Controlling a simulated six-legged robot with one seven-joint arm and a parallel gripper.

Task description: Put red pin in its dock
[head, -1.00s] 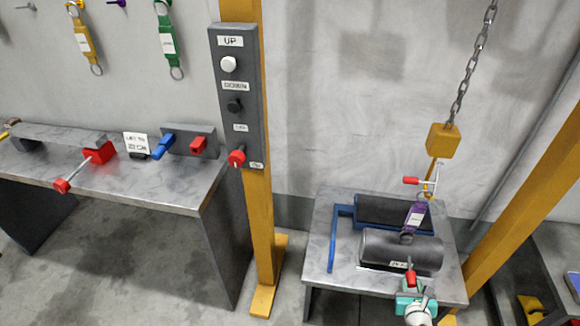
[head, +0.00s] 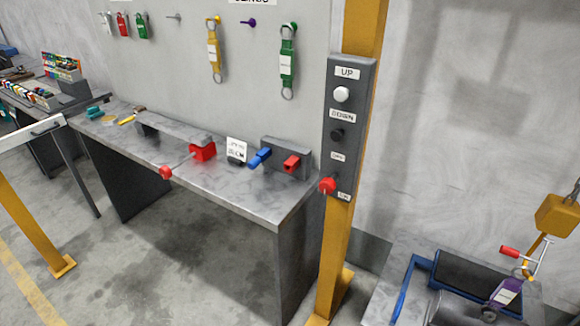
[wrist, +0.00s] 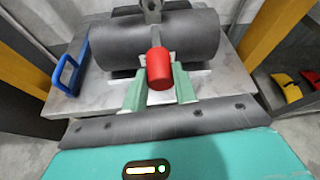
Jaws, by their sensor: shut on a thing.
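In the wrist view, my gripper (wrist: 159,90) is shut on a red pin (wrist: 159,68) between its two green fingers. The pin's red end points up, in front of a dark grey barrel (wrist: 115,47). Whether it touches the barrel is unclear. In the head view, a grey block (head: 271,146) on the bench carries a short red socket-like piece (head: 292,163) and a blue piece (head: 260,157) to its left. No pin is visible in the red piece. My gripper is outside the head view.
A metal bench (head: 225,184) bears a red clamp (head: 203,151) with a rod. A yellow post (head: 345,245) with a control box (head: 350,125) stands between the bench and the barrel table (head: 382,300).

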